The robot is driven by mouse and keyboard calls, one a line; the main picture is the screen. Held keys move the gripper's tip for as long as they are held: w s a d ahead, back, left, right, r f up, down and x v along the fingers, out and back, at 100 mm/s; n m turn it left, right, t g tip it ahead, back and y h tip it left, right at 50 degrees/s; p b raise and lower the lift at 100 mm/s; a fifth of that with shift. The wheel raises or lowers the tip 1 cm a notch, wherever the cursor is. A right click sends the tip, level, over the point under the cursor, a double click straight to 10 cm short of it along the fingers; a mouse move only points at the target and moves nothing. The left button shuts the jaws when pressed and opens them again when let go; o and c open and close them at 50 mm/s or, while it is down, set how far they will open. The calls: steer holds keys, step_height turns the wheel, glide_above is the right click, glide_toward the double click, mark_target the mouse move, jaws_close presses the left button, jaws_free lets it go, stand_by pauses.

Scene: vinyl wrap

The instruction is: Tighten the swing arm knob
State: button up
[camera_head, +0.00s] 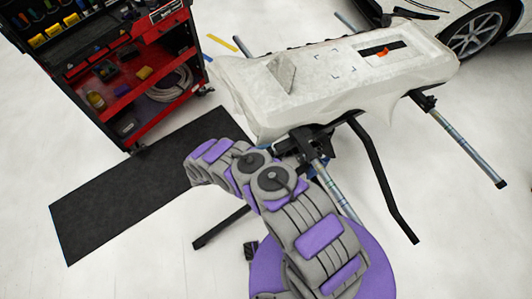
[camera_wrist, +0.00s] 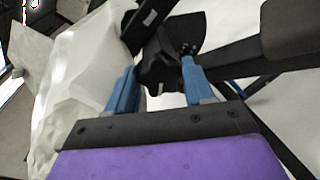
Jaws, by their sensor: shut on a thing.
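The swing arm knob (camera_wrist: 157,72) is a black piece on the dark stand, between my fingers in the wrist view. My gripper (camera_wrist: 160,84) has two blue fingers, one on each side of the knob, and is shut on it. The knob's far side is hidden and its turn angle cannot be told. In the head view the black stand joint (camera_head: 312,145) sits under the near edge of the white-wrapped part (camera_head: 350,75). My arm covers much of the area beside it, and the fingers are not clear there.
The stand's metal and black legs (camera_head: 375,170) spread out to the right and below. A red tool cart (camera_head: 160,75) stands at the left, with a black mat (camera_head: 130,185) in front. A grey square (camera_head: 282,73) stands tilted on the wrapped part. A car wheel (camera_head: 475,35) is at upper right.

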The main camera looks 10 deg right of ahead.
steer(key=o, duration=1)
steer(key=shift+d, duration=0.15)
steer(key=shift+f, duration=0.1)
